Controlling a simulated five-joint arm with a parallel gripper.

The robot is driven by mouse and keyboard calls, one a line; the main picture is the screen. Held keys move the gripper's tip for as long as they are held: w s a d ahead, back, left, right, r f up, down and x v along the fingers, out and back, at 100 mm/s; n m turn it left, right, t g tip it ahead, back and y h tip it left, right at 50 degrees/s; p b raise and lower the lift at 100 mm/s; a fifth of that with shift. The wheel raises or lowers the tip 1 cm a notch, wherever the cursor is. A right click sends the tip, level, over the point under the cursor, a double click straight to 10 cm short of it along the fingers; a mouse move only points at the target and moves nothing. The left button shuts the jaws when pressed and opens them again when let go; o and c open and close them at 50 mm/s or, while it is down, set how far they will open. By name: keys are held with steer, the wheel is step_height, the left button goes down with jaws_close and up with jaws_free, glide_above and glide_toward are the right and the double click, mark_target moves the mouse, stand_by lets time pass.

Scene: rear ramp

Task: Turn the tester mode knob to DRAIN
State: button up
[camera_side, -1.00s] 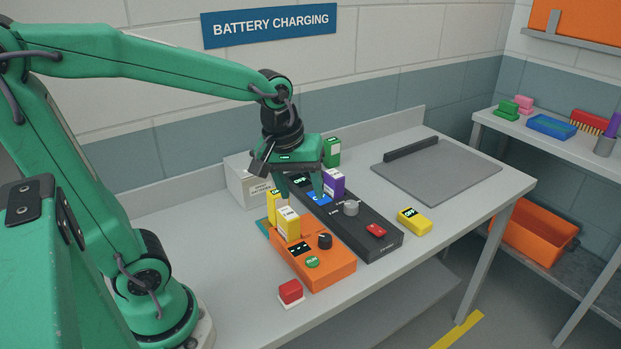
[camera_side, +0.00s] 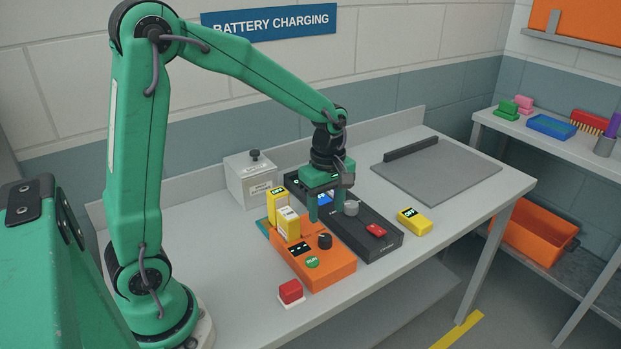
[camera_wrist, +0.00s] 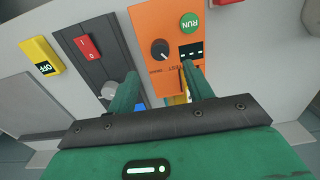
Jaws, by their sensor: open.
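The orange tester (camera_side: 318,266) sits on the bench near its front edge, with a black mode knob (camera_side: 325,241) and a green RUN button (camera_side: 312,262). In the wrist view the knob (camera_wrist: 160,49) shows a light pointer mark; the small labels around it are not readable enough to tell its setting. My gripper (camera_side: 326,208) is open, pointing down over the black charger beside the tester, behind the knob in the side view.
Yellow batteries (camera_side: 288,223) stand in the tester's rear. The black charger (camera_side: 375,245) carries a grey knob (camera_side: 351,208) and red switch (camera_side: 376,230). A yellow OFF block (camera_side: 414,221), red button (camera_side: 290,291) and grey box (camera_side: 249,180) stand around. The right front bench is clear.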

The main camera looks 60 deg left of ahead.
mark_target(325, 237)
steer(key=shift+f, duration=0.1)
steer(key=shift+f, duration=3.75)
steer(key=c, duration=1)
steer(key=shift+o, duration=0.2)
